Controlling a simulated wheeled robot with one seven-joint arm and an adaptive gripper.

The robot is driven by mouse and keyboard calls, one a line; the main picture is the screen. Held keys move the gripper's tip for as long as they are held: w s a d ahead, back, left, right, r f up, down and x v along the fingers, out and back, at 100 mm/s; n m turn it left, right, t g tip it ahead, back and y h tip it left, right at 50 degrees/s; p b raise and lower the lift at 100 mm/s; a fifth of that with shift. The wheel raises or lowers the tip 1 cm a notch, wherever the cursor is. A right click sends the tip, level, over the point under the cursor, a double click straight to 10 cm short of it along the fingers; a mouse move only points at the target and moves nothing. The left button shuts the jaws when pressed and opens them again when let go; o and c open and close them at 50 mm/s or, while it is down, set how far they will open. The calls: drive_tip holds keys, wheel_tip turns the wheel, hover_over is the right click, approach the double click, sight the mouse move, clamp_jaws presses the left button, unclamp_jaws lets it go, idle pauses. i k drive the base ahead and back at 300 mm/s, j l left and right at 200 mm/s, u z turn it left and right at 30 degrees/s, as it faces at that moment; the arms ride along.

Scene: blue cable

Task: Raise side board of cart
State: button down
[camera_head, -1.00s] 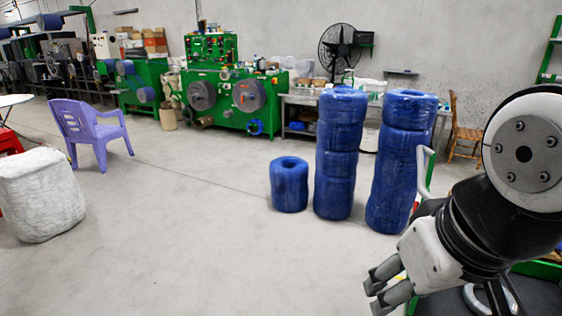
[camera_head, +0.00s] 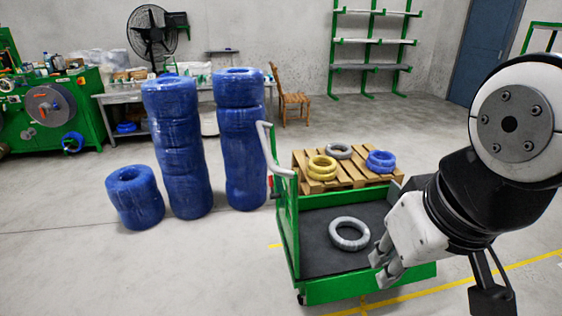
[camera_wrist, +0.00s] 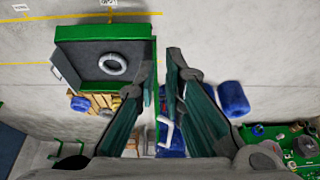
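The green cart (camera_head: 365,287) stands low at the right of centre in the head view, with a dark bed and a white handle (camera_head: 272,152) at its left end. A grey coil (camera_head: 350,234) lies on the bed. In the wrist view the cart (camera_wrist: 105,31) is at the upper left, and a grey panel (camera_wrist: 66,76) slants outward at its left end. My gripper (camera_head: 380,268) appears in front of the cart's right part.
A wooden pallet (camera_head: 308,180) with several coils is behind the cart. Tall blue rolls (camera_head: 178,150) and a short blue roll (camera_head: 134,196) stand left of it. A chair (camera_head: 291,103) and green shelving (camera_head: 373,67) are farther back. The floor at front left is clear.

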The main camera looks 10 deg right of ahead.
sight(321, 292)
drive_tip(key=i+l, duration=0.1)
drive_tip(key=l, duration=0.35)
drive_tip(key=i+l+z, duration=0.1)
drive_tip(key=l, duration=0.4)
drive_tip(key=i+l, duration=0.1)
drive_tip(key=l, duration=0.35)
drive_tip(key=i+l+z, duration=0.1)
drive_tip(key=l, duration=0.35)
drive_tip(key=i+l, duration=0.15)
drive_tip(key=l, duration=0.3)
drive_tip(key=i+l+z, duration=0.15)
drive_tip(key=l, duration=0.3)
drive_tip(key=i+l, duration=0.15)
drive_tip(key=l, duration=0.3)
drive_tip(key=i+l+z, duration=0.1)
drive_tip(key=l, duration=0.35)
